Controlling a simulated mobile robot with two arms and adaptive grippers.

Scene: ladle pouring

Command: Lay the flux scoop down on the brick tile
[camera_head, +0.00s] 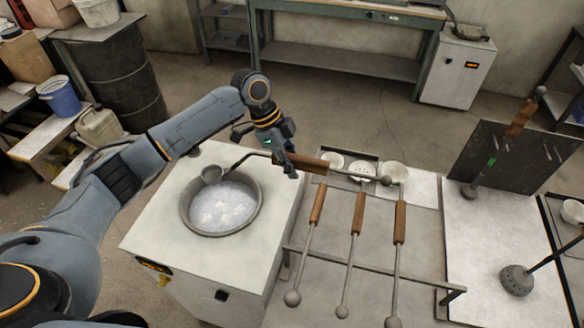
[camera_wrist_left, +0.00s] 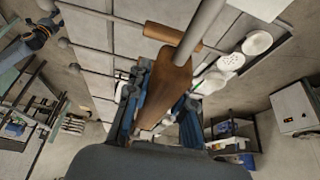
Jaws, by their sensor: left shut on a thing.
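My left gripper (camera_head: 287,165) is shut around the brown wooden handle (camera_head: 306,164) of a long tool, which I take to be the flux scoop. Its small dark cup (camera_head: 212,174) hangs at the far left end of a bent rod, over the upper left rim of the melt pot. A grey knob (camera_head: 387,180) ends the other side. In the left wrist view the handle (camera_wrist_left: 168,88) lies between the fingers; the cup is hidden there. A pale slab (camera_head: 424,188) lies right of the white bowls; I cannot tell whether it is the brick tile.
The pot (camera_head: 184,207) holds silvery melt with white flakes. Several wooden-handled tools rest on a rail (camera_head: 450,296) in front. White bowls (camera_head: 396,172) stand behind them. At right are a dark upright plate (camera_head: 512,160) and a perforated skimmer (camera_head: 516,280).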

